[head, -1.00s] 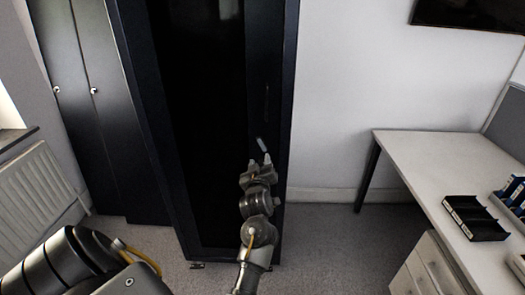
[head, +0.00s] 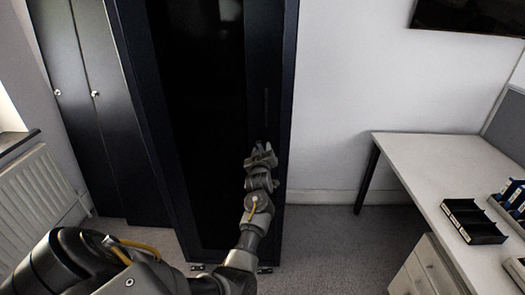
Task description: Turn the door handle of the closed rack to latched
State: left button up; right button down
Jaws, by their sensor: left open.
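The closed rack (head: 274,55) is a tall dark cabinet with a black front panel, standing in the middle of the head view. A thin, faint upright strip on its right door edge looks like the door handle (head: 266,103); it is dark on dark and its exact position cannot be told. My left gripper (head: 262,148) is open and empty in front of the right door edge, just below the strip. Whether it touches the door cannot be told. The lower part of the handle may be hidden behind the gripper. My right gripper is not in view.
A white desk (head: 430,160) with a black tray (head: 472,221) stands at the right, with drawers (head: 430,265) below. Dark lockers (head: 100,110) and a radiator (head: 38,190) are at the left. The floor (head: 330,240) between rack and desk is clear.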

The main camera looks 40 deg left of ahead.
pick_arm(q)
jog(key=c, duration=0.9)
jog(key=shift+d, duration=0.15)
grip_shut()
